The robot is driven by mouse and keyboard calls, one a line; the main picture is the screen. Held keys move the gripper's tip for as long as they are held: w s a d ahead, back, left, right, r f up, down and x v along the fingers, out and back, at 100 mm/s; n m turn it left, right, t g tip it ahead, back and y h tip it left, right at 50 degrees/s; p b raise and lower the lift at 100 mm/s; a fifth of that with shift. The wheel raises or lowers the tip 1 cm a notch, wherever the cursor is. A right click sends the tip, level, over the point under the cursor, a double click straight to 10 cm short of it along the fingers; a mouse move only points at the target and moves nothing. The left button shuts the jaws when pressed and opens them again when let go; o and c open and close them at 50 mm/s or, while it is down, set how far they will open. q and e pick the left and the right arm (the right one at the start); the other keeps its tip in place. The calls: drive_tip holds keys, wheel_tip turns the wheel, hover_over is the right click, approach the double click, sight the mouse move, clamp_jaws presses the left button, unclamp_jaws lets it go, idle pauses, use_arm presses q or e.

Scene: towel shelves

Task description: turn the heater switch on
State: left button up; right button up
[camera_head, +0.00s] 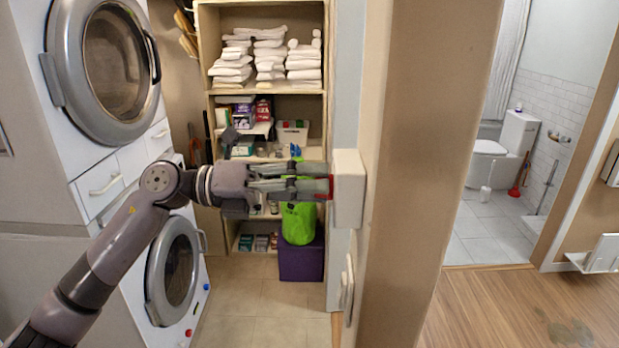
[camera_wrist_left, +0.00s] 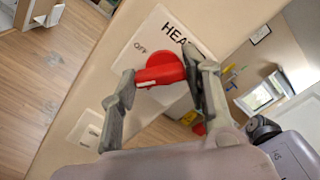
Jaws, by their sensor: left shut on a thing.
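The heater switch is a white box (camera_head: 348,188) on the wall edge at the middle of the head view. Its red knob (camera_head: 331,187) faces my left gripper (camera_head: 318,187), whose arm comes in from the left. In the left wrist view the white plate (camera_wrist_left: 150,40) carries the letters "HEA" and "OFF". The red knob (camera_wrist_left: 160,70) sits between the fingers of my left gripper (camera_wrist_left: 160,88), which is shut on it. The knob's white mark points toward the lower left, below the word "OFF". The rest of the lettering is hidden behind a finger. My right gripper is not in view.
Stacked washing machines (camera_head: 105,70) stand at the left. A shelf (camera_head: 266,92) with white towels and boxes stands behind my gripper. A second wall plate (camera_wrist_left: 88,128) is below the heater switch. A doorway at the right shows a toilet (camera_head: 490,155).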

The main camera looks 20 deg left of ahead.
use_arm(q)
drive_tip(key=shift+n+p, duration=2.5)
drive_tip(key=shift+n, duration=1.1)
drive_tip(key=o, duration=1.2)
drive_tip(key=shift+c, duration=0.2)
drive_tip(key=shift+s, duration=0.1)
drive_tip(key=v, duration=1.2)
